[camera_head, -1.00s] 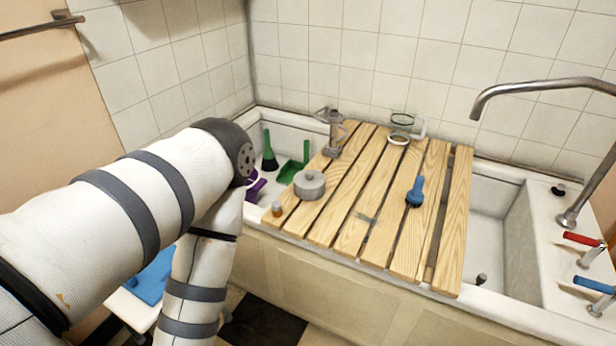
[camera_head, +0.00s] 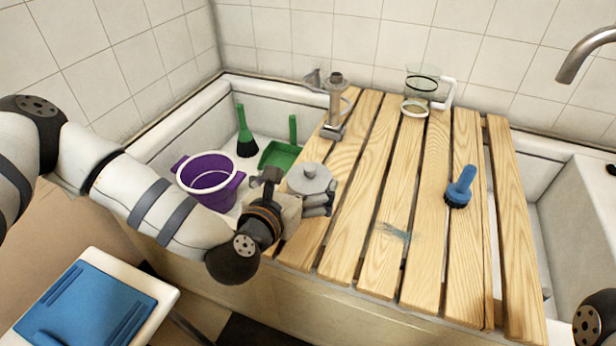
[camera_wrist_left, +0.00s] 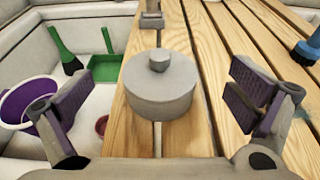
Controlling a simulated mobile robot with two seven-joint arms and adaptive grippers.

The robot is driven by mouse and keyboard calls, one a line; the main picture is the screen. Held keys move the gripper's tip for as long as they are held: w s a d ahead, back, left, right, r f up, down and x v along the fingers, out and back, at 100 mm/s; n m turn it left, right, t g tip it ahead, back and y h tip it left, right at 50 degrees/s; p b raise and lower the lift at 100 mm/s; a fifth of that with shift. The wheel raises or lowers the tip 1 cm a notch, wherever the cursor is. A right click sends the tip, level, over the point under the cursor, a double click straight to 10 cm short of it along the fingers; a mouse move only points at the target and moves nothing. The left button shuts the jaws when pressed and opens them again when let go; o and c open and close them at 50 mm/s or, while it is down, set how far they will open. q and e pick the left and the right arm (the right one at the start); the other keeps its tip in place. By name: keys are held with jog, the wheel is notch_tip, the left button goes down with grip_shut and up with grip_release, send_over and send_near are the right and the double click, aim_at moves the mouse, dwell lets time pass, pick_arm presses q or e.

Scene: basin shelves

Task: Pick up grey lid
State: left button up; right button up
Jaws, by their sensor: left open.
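The grey lid (camera_head: 310,177) is a round, thick disc with a small knob on top. It sits upright on the left part of the slatted wooden board (camera_head: 408,232). In the left wrist view the lid (camera_wrist_left: 161,92) is in the middle, between the two spread fingers. My left gripper (camera_head: 302,192) is open, with one finger on either side of the lid. In the wrist view both fingers look apart from it. My right gripper is not in view.
A purple bucket (camera_head: 208,181), green brush (camera_head: 244,132) and green dustpan (camera_head: 283,152) are in the left basin. A metal grinder-like item (camera_head: 335,108) and a glass jug (camera_head: 422,88) stand at the board's back. A blue brush (camera_head: 460,187) lies on the right slats.

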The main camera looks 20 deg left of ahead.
aim_at(307, 172)
pick_arm(q)
jog(key=x, duration=0.6)
jog(key=shift+w+f, duration=0.1)
jog(key=shift+w, duration=0.1)
jog(key=c, duration=1.7)
